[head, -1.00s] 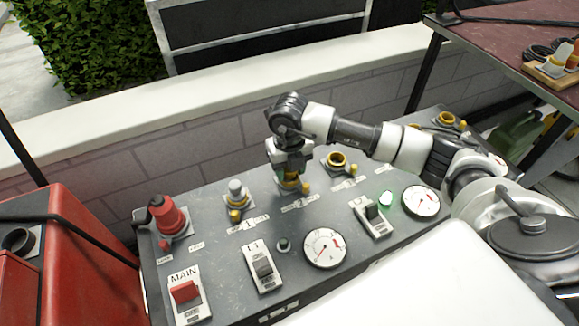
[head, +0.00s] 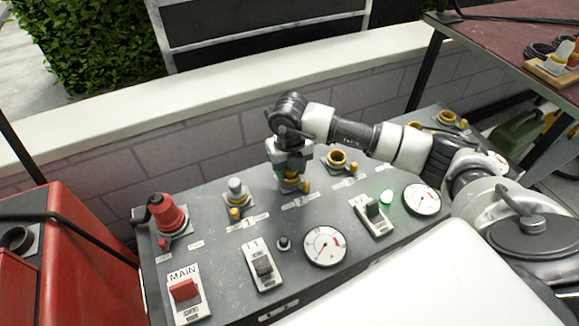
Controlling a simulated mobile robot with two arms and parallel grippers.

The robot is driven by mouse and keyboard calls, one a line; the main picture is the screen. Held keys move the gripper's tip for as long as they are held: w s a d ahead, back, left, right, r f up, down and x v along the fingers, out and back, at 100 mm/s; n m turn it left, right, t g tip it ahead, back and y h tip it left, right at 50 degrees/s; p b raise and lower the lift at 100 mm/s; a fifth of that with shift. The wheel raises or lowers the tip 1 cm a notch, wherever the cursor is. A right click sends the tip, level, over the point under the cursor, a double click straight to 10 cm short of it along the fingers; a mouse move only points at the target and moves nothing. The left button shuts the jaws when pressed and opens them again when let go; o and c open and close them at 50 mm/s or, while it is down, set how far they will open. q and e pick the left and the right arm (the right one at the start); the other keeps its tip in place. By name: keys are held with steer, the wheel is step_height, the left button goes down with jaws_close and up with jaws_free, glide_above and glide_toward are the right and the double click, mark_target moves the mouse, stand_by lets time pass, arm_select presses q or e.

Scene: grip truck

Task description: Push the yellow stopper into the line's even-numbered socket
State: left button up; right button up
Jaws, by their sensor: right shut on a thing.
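My right gripper (head: 291,176) reaches down over the panel's second socket (head: 294,187) from the left. It is shut on the yellow stopper (head: 291,174), of which only a little shows between the fingers. The fingers hide most of this socket, so I cannot tell how deep the stopper sits. The label in front of this socket seems to read 2. The socket to its left (head: 236,211), labelled 1, has a grey stopper in it. The socket to its right (head: 337,159) has a yellow rim and looks open and empty. My left gripper is not in view.
The grey panel (head: 215,262) also carries a red plug (head: 168,214), a red MAIN switch (head: 184,290), two dark switches, dials and a lit green lamp (head: 386,197). More yellow-rimmed sockets (head: 446,118) are at the far right. A low wall stands behind.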

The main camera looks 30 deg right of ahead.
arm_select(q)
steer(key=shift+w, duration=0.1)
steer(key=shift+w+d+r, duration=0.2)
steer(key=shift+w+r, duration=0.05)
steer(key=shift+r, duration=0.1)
arm_select(e)
steer(key=shift+s+f, duration=0.1)
steer(key=shift+f, duration=0.05)
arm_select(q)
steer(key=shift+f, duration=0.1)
arm_select(e)
steer(key=shift+r, duration=0.25)
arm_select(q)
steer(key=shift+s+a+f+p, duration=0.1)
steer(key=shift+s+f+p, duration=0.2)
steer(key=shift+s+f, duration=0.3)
arm_select(e)
steer(key=shift+r, duration=0.25)
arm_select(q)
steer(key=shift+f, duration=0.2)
arm_select(e)
steer(key=shift+r, duration=0.1)
steer(key=shift+r+p, duration=0.45)
steer(key=shift+r, duration=0.05)
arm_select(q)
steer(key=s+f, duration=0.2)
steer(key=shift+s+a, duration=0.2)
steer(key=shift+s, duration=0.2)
arm_select(e)
steer(key=shift+r, duration=0.1)
